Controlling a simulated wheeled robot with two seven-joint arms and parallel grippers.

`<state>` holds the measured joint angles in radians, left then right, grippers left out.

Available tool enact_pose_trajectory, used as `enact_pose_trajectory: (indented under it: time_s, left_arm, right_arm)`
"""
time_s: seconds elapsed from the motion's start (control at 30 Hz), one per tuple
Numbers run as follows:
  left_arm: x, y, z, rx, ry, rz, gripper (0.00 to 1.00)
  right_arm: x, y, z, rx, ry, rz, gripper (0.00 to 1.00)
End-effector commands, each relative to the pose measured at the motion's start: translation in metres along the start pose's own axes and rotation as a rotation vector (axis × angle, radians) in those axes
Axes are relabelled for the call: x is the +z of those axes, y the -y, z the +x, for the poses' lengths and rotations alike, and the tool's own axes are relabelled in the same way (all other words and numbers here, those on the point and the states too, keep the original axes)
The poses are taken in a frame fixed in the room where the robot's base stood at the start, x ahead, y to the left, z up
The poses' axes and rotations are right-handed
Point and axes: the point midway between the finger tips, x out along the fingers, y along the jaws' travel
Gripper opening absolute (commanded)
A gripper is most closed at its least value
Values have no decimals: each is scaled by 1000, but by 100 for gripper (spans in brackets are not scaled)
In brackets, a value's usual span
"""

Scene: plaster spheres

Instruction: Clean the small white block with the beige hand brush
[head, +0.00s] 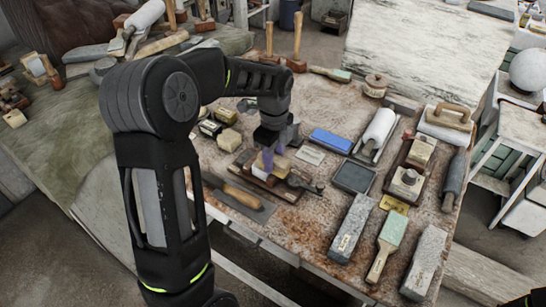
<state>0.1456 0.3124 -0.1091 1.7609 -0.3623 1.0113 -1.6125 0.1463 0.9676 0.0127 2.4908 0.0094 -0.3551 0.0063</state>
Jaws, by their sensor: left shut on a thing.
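My left gripper (270,157) reaches down over the middle of the workbench. Its purple-looking fingertips are shut on a small beige piece (267,162), which looks like the beige hand brush; the fingers hide much of it. A small whitish block (265,176) shows right below it, on a dark reddish wooden board (285,190). Whether the brush touches the block I cannot tell. My right gripper is not in view; only a dark bit of what looks like my right arm shows at the bottom right corner.
A wooden-handled trowel (241,196) lies in front of the board. A blue block (330,140), a dark tray (353,177), a grey stone bar (352,228) and a green-headed brush (386,246) lie to the right. Two upright wooden handles stand behind. The bench (300,235) has a bare strip in front.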

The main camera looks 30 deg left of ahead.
Motion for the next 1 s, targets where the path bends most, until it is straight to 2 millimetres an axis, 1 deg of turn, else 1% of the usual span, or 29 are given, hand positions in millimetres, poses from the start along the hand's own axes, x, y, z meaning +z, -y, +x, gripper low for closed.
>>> enact_pose_trajectory:
  time_s: [0.27, 0.63, 1.0]
  left_arm:
    - [1, 0, 1, 0, 0, -1, 4]
    - [22, 0, -1, 0, 0, -1, 4]
    - [24, 0, 0, 0, 0, -1, 4]
  right_arm:
    - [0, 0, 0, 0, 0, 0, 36]
    - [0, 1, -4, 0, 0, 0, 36]
    - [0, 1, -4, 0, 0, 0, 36]
